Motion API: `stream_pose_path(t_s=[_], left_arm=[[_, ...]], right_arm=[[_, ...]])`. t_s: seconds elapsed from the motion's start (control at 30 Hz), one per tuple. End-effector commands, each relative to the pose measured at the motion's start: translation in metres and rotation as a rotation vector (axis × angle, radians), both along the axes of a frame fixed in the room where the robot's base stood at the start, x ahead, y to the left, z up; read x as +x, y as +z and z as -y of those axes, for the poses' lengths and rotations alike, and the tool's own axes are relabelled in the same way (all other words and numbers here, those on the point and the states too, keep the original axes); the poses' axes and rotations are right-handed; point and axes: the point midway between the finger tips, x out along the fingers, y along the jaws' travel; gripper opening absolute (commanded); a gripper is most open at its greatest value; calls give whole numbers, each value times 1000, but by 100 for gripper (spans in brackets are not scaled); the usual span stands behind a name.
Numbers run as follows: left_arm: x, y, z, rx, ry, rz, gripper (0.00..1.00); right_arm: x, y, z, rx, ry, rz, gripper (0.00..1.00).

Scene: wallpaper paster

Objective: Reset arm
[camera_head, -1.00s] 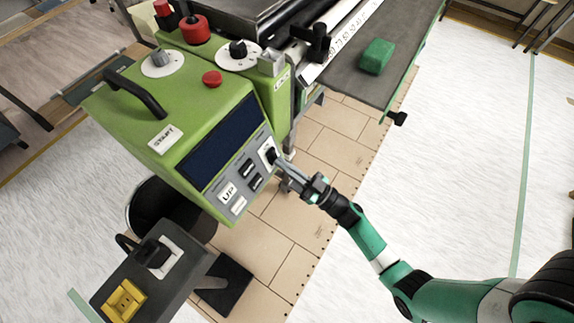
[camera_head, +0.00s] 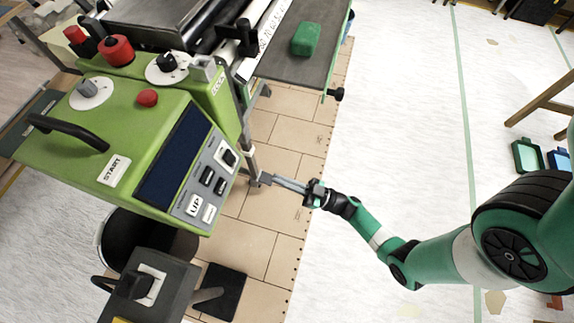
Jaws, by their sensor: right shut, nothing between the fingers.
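My right gripper (camera_head: 268,180) is shut and empty at the end of the green right arm. It is to the right of the green wallpaper paster (camera_head: 140,125), apart from its control panel (camera_head: 208,180). The panel has a dark screen, several small buttons and a black switch (camera_head: 228,157). My left gripper is not in view.
A grey pedal box (camera_head: 150,290) stands in front of the machine beside a black bin (camera_head: 118,245). A green block (camera_head: 306,40) lies on the grey table (camera_head: 290,70) at the top. White floor (camera_head: 400,100) lies open to the right.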

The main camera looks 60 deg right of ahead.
Motion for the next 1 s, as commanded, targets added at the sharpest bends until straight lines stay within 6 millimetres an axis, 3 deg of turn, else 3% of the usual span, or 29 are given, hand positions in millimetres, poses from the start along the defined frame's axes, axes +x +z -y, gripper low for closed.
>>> stream_pose_path(t_s=[0.2,0.8,0.87,0.97,1.0], left_arm=[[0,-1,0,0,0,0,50],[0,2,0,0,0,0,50],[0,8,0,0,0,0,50],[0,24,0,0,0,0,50],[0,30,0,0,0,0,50]], right_arm=[[-12,-8,2,0,0,1,0],[-11,-6,-1,0,9,1,0],[-6,5,-8,-7,37,10,0],[21,45,-18,-55,115,71,0],[34,68,-23,-87,150,114,0]])
